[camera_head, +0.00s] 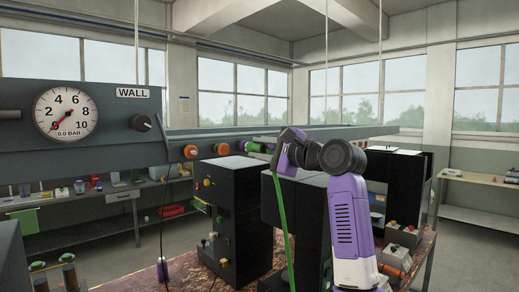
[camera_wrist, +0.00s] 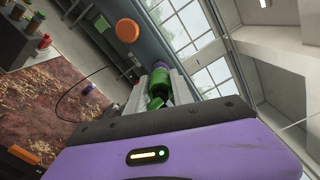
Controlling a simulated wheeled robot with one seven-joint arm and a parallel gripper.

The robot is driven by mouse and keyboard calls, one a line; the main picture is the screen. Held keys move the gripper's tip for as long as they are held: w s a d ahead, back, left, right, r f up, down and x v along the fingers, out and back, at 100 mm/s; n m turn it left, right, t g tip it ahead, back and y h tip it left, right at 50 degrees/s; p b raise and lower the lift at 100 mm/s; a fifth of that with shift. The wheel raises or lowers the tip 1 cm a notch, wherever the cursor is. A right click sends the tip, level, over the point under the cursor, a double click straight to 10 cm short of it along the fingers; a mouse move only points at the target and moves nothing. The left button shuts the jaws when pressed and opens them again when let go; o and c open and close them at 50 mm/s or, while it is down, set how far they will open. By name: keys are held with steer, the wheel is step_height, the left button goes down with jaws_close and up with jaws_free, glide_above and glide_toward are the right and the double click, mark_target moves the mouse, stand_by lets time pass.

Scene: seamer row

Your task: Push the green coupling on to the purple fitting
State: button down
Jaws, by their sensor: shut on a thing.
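The green coupling (camera_head: 257,148) is at the wall rail, at the end of my purple arm. In the wrist view the green coupling (camera_wrist: 158,84) lies between the two pale fingers of my gripper (camera_wrist: 161,88), which is shut on it. The purple fitting (camera_head: 241,145) shows just left of the coupling. In the wrist view the purple fitting (camera_wrist: 161,65) appears directly beyond the coupling, roughly in line. I cannot tell whether they touch or how far they overlap. A green hose (camera_head: 281,215) hangs down from the gripper area.
Two orange fittings (camera_head: 190,151) sit on the rail left of the purple one. The pressure gauge (camera_head: 66,113) reads about 0.0 bar. Black machines (camera_head: 233,210) stand below on the rust-coloured table.

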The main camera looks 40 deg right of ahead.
steer(key=shift+w, duration=0.4)
steer(key=c, duration=1)
jaws_free()
steer(key=shift+c, duration=0.2)
steer(key=s+b, duration=0.2)
steer(key=s, duration=0.5)
steer(key=shift+d, duration=0.1)
steer(key=shift+s+b, duration=0.3)
steer(key=shift+s, duration=0.1)
